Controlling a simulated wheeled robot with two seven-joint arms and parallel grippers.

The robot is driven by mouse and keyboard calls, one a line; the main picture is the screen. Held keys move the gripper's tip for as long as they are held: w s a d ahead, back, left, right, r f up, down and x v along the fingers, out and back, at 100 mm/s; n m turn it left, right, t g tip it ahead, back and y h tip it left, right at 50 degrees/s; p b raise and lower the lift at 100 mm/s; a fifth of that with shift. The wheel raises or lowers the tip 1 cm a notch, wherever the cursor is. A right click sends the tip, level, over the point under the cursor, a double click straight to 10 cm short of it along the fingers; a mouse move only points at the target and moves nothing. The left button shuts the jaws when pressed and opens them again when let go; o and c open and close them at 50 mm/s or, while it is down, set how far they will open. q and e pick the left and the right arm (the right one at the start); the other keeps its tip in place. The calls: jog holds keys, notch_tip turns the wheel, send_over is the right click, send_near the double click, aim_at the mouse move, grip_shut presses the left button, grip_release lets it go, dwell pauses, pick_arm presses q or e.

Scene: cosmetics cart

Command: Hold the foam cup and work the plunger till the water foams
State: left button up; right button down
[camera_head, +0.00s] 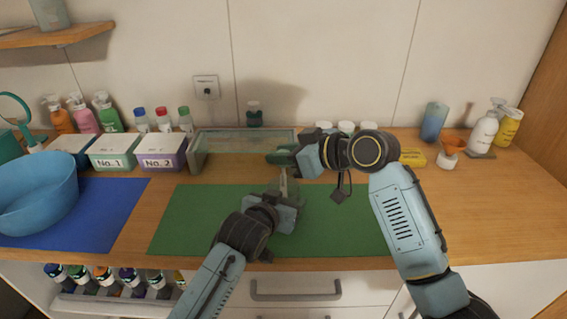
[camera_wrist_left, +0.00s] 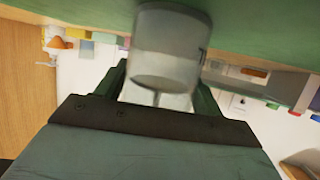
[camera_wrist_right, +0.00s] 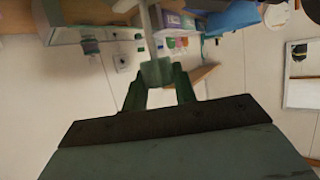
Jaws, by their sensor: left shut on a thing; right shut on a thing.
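The foam cup (camera_wrist_left: 172,50) is a clear grey cup standing on the green mat (camera_head: 190,220). My left gripper (camera_head: 284,208) is shut around it; its fingers flank the cup in the left wrist view (camera_wrist_left: 160,95). The plunger's pale rod (camera_head: 284,186) rises from the cup and also shows in the right wrist view (camera_wrist_right: 148,28). My right gripper (camera_head: 284,158) is shut on the green plunger knob (camera_wrist_right: 157,72), above the cup. In the head view the left gripper partly hides the cup. I cannot make out foam.
A glass-sided box (camera_head: 197,158) stands behind the mat. Boxes No. 1 (camera_head: 113,150) and No. 2 (camera_head: 162,150) and a blue basin (camera_head: 40,195) are at left. A yellow pack (camera_head: 413,157) and an orange funnel (camera_head: 452,145) are at right.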

jog(key=c, duration=1.4)
grip_release()
jog(key=shift+o, duration=0.2)
jog(key=v, duration=1.2)
jog(key=shift+o, duration=0.2)
